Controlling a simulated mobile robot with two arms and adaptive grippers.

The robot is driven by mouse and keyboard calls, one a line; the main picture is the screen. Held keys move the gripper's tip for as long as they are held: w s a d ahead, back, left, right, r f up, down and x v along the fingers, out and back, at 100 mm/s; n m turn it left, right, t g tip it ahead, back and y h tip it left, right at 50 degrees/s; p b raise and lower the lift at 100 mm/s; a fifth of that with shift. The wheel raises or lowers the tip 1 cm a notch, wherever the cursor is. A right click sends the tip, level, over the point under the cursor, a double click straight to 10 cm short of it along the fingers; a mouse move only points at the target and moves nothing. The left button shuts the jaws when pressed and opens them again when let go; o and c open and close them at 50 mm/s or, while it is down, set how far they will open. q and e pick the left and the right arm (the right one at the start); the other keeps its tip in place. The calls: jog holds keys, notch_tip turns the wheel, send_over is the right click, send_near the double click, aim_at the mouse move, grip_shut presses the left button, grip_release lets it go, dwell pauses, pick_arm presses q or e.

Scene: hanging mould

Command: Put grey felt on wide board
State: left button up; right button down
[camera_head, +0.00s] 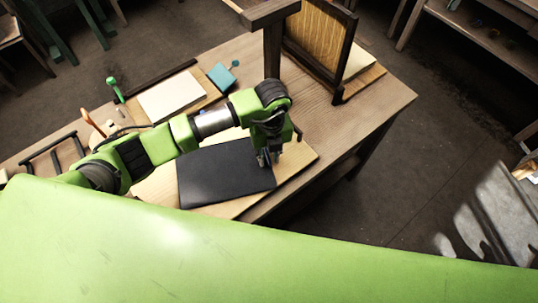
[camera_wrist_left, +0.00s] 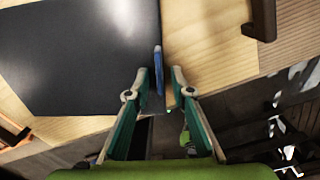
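The grey felt (camera_head: 222,175) is a dark, flat sheet lying on the pale wide board (camera_head: 298,160). Board shows beyond the felt's right edge and along its front. In the left wrist view the felt (camera_wrist_left: 75,55) fills the upper left, with bare board (camera_wrist_left: 205,45) to its right. My left gripper (camera_head: 268,158) points down at the felt's right end. Whether the fingertips touch the felt is unclear. My right gripper is not in view.
A dark-framed mould (camera_head: 345,52) stands upright at the back right of the table. A white sheet (camera_head: 168,97) on a board, a teal item (camera_head: 222,76), a green-handled tool (camera_head: 115,90) and a dark rack (camera_head: 52,152) lie behind and left. The table's right end (camera_head: 385,95) is clear.

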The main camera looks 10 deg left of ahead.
pick_arm(q)
jog(key=shift+r, duration=0.45)
notch_tip(320, 180, up, 11)
jog(key=b, duration=0.3)
jog(key=shift+d+r, duration=0.15)
jog(key=shift+r, duration=0.05)
